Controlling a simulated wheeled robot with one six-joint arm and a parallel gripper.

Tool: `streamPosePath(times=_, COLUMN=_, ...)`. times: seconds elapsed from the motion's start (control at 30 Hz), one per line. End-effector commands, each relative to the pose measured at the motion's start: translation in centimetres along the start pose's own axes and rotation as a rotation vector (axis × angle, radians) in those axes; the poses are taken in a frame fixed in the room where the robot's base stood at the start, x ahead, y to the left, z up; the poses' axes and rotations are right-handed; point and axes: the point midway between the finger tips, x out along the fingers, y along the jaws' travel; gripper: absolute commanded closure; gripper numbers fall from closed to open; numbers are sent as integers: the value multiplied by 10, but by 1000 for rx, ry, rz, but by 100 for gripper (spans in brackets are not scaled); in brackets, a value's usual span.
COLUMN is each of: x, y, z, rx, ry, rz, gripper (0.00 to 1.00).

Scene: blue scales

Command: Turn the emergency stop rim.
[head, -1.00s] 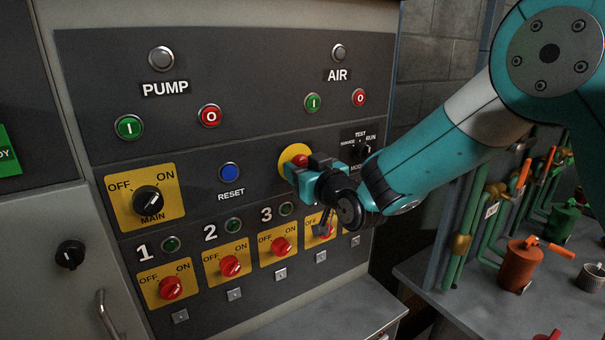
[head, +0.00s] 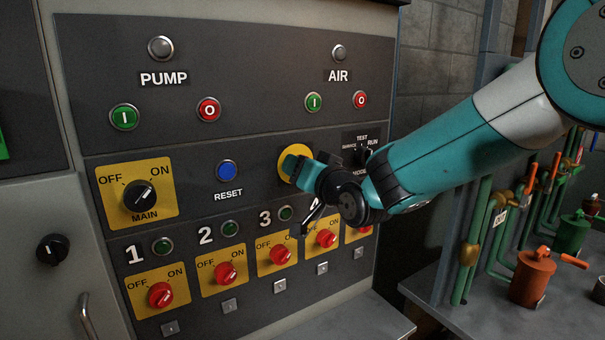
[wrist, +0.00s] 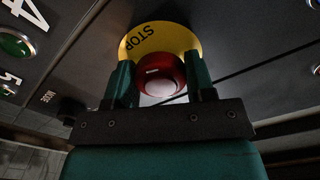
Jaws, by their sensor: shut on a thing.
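The emergency stop is a red mushroom button (wrist: 160,75) on a round yellow plate marked STOP (wrist: 178,36), seen in the wrist view. In the head view its yellow plate (head: 291,155) shows on the panel, and my gripper hides the red rim. My gripper (head: 291,166) is at the button from the front right. In the wrist view my gripper (wrist: 160,84) has one finger on each side of the red rim and is shut on it. The far side of the rim is hidden.
A blue RESET button (head: 227,171) is left of the stop, and a mode selector (head: 357,154) is right of it. Red rotary switches (head: 278,254) on yellow plates run below. A bench with an orange canister (head: 533,276) stands at the right.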

Motion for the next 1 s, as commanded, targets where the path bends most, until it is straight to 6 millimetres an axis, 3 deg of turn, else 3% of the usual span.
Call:
streamPosePath(times=0.37, x=0, y=0, z=-2, rx=2, ry=3, rz=0, gripper=74)
streamPosePath(times=0.4, x=0, y=0, z=-2, rx=2, ry=3, rz=0, gripper=41)
streamPosePath(times=0.5, x=0, y=0, z=-1, rx=2, ry=2, rz=0, gripper=24)
streamPosePath(times=0.83, x=-4, y=0, z=0, rx=2, ry=1, rz=0, gripper=24)
streamPosePath(times=1.0, x=-29, y=1, z=2, rx=4, ry=3, rz=-1, gripper=24)
